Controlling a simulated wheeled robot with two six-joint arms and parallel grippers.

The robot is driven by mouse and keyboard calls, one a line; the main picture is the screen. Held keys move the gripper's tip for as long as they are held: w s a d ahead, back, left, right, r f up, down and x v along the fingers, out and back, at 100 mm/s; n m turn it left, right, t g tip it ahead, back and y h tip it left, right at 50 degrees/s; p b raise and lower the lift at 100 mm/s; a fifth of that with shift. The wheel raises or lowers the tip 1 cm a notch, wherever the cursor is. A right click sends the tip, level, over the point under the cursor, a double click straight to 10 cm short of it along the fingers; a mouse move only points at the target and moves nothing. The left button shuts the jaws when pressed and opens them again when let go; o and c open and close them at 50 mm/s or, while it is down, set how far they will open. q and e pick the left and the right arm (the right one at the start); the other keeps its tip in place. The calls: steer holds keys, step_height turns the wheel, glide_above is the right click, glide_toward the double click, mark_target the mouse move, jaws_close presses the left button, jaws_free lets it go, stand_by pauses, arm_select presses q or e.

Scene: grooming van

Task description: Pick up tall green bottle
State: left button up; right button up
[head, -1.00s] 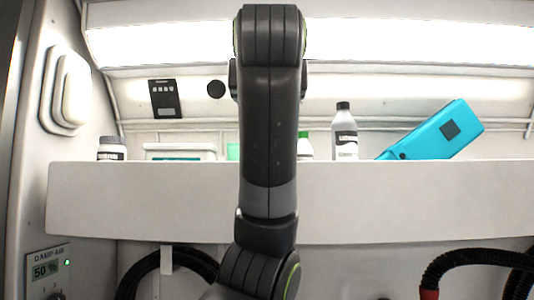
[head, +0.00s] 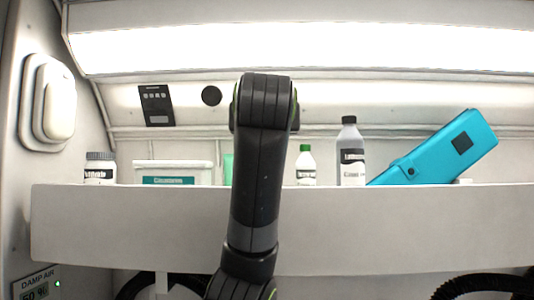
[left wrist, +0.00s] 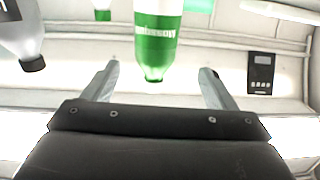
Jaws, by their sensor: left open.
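The tall green bottle (left wrist: 157,35) shows in the left wrist view, which is upside down. It has a clear green body, a pale label band and a green cap end pointing down in the picture. My left gripper (left wrist: 160,68) is open, with one finger on each side of the bottle's cap end in the picture. I cannot tell how far beyond the fingertips the bottle is, and nothing is gripped. In the head view my own arm hides this bottle and the gripper. My right gripper is in neither view.
The white shelf (head: 400,230) has a raised front edge. On it are a white jar (head: 100,168), a labelled box (head: 172,173), a pale green item (head: 228,170), a green-capped white bottle (head: 305,168), a black-capped grey bottle (head: 350,155) and a tilted blue case (head: 435,150).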

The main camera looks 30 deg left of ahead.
arm_select(q)
steer(key=p+x, duration=0.7)
steer(key=x, duration=0.3)
steer(key=shift+w, duration=0.4)
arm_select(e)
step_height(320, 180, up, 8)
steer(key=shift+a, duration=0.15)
arm_select(q)
steer(key=shift+d+r, duration=0.1)
steer(key=shift+d, duration=0.05)
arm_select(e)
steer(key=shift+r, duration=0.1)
arm_select(q)
steer(key=c, duration=1.7)
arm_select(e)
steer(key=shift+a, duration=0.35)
arm_select(q)
steer(key=shift+r, duration=0.1)
